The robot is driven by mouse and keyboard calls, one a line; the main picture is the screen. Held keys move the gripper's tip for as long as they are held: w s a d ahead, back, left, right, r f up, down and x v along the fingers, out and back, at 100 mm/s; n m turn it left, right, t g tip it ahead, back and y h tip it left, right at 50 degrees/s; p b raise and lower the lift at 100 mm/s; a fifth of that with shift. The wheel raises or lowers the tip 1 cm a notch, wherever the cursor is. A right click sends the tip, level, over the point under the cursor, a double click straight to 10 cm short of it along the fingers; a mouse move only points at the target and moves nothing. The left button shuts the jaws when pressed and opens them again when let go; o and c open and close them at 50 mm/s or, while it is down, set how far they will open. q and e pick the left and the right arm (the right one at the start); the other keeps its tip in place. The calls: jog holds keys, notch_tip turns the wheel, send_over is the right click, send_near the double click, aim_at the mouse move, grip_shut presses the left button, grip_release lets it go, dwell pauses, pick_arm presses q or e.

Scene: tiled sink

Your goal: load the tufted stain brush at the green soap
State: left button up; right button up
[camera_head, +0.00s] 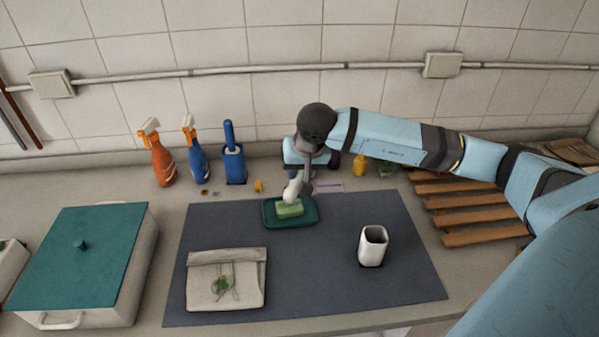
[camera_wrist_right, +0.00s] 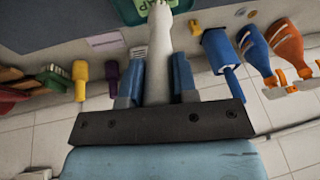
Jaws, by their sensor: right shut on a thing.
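The green soap (camera_head: 290,209) lies in a dark green dish (camera_head: 270,222) on the grey mat; part of it also shows at the top of the right wrist view (camera_wrist_right: 143,7). My right gripper (camera_head: 300,176) is above the back of the dish, shut on a pale handle (camera_wrist_right: 160,50), which I take as the stain brush (camera_head: 291,192). The brush reaches down to the soap, and its head appears at or just over the soap's top. Its tufts are hidden, so contact cannot be told. My left gripper is not in view.
A white cup (camera_head: 373,246) and a folded cloth (camera_head: 226,279) with a green print are on the mat (camera_head: 320,285). Orange (camera_head: 157,155) and blue (camera_head: 195,152) spray bottles and a blue brush holder (camera_head: 233,162) stand behind. A lidded box (camera_head: 85,255) is left, a wooden rack (camera_head: 470,208) right.

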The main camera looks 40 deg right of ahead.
jog(key=shift+r+p, duration=0.85)
jog(key=shift+r, duration=1.8)
jog(key=shift+a, duration=0.1)
